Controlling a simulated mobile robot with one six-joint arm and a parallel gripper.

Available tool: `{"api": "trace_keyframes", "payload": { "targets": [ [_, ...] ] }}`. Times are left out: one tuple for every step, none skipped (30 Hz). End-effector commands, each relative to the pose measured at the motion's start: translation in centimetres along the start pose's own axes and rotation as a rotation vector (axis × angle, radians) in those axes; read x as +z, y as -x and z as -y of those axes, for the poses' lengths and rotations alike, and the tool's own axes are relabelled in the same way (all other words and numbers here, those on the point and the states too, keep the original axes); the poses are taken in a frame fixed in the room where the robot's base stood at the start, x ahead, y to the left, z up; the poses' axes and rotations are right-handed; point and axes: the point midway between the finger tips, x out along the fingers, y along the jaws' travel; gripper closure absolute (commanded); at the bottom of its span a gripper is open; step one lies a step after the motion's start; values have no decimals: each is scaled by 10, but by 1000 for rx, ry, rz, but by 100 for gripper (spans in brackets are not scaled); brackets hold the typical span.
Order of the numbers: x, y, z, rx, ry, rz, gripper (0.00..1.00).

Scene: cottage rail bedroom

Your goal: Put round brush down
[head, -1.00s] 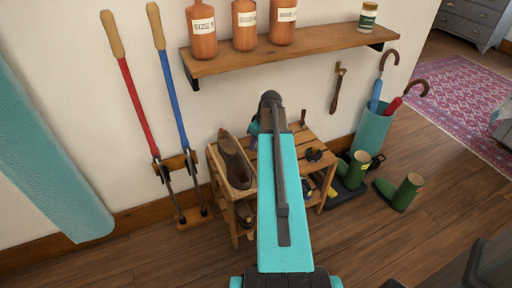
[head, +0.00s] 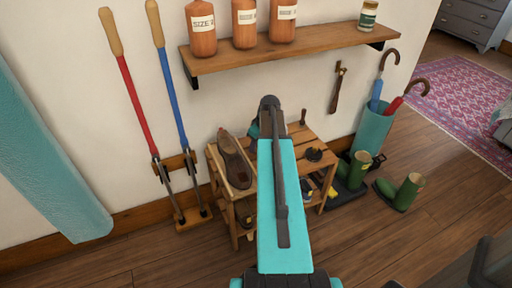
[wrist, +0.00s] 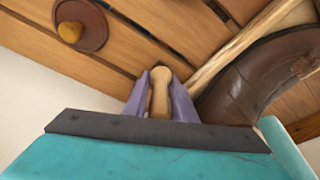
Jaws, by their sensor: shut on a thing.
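My gripper (wrist: 160,82) shows in the wrist view with its two purple fingers closed on a pale wooden handle (wrist: 160,88), which I take for the round brush's. The brush's head is hidden. The gripper is over the slatted wooden bench (head: 292,151), beside a brown shoe (wrist: 245,85). In the head view my arm covers most of the gripper and what it holds. I cannot tell whether the brush touches the slats (wrist: 140,45).
The brown shoe (head: 235,162) lies on the bench's left part. A shelf with bottles (head: 290,55) hangs above. Green boots (head: 403,190) stand right.

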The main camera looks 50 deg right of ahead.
Motion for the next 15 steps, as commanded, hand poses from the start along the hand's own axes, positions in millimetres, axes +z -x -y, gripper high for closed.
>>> {"api": "trace_keyframes", "payload": {
  "targets": [
    [0, -2, 0, 0, 0, -1, 99],
    [0, -2, 0, 1, 0, -1, 99],
    [0, -2, 0, 1, 0, -1, 99],
    [0, -2, 0, 1, 0, -1, 99],
    [0, -2, 0, 1, 0, -1, 99],
    [0, -2, 0, 1, 0, -1, 99],
    [0, -2, 0, 1, 0, -1, 99],
    [0, -2, 0, 1, 0, -1, 99],
    [0, -2, 0, 1, 0, -1, 99],
    [0, -2, 0, 1, 0, -1, 99],
    [1, -3, 0, 1, 0, -1, 99],
    [1, -4, 0, 1, 0, -1, 99],
    [1, -4, 0, 1, 0, -1, 99],
    [1, -5, 0, 1, 0, -1, 99],
    [1, -4, 0, 1, 0, -1, 71]
  ]
}}
